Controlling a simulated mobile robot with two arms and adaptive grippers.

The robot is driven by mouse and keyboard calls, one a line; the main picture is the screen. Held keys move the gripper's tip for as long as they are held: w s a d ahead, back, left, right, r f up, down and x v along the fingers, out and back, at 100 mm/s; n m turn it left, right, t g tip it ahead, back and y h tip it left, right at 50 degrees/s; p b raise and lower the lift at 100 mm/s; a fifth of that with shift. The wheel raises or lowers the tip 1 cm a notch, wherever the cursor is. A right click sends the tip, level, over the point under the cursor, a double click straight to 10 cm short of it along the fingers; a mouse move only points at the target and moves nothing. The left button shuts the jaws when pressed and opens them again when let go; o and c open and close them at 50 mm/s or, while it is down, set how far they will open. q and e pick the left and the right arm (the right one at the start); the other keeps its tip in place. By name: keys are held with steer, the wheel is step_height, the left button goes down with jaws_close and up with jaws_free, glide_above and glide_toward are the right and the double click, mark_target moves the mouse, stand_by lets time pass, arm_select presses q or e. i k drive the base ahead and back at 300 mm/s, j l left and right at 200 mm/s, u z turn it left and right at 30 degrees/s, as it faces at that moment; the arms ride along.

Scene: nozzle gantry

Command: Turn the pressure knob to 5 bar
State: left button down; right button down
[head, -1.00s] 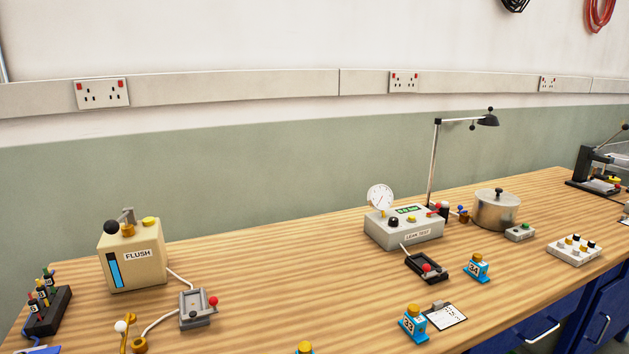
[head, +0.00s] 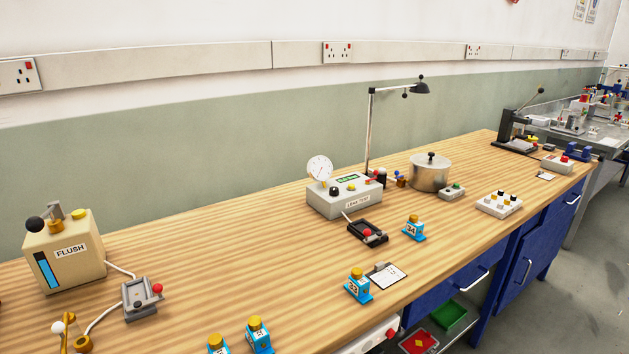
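The grey leak test box (head: 345,197) stands on the wooden bench near the middle of the head view. A round white gauge (head: 320,168) rises from its back left; its reading is too small to tell. A black knob (head: 335,191) sits on the box's top at the left, with a green display and a yellow button beside it. I cannot read the knob's setting. The flush unit (head: 65,255), a beige box, stands at the left and has a black round knob (head: 35,224) on top. Neither of my grippers is in view.
A black fixture (head: 368,233) with a red knob lies in front of the leak test box. Blue numbered blocks (head: 358,286) stand along the bench's front. A lamp (head: 370,130) and a metal pot (head: 430,173) stand behind and right. Open floor (head: 590,265) shows at the right.

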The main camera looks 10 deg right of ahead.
mark_target(334, 191)
steer(key=z, duration=0.3)
steer(key=i+l+z, duration=0.2)
steer(key=z, duration=0.15)
steer(key=i+l+z, duration=0.2)
steer(key=z, duration=0.15)
steer(key=i+l+z, duration=0.2)
steer(key=z, duration=0.15)
steer(key=i+l, duration=0.1)
steer(key=i, duration=0.2)
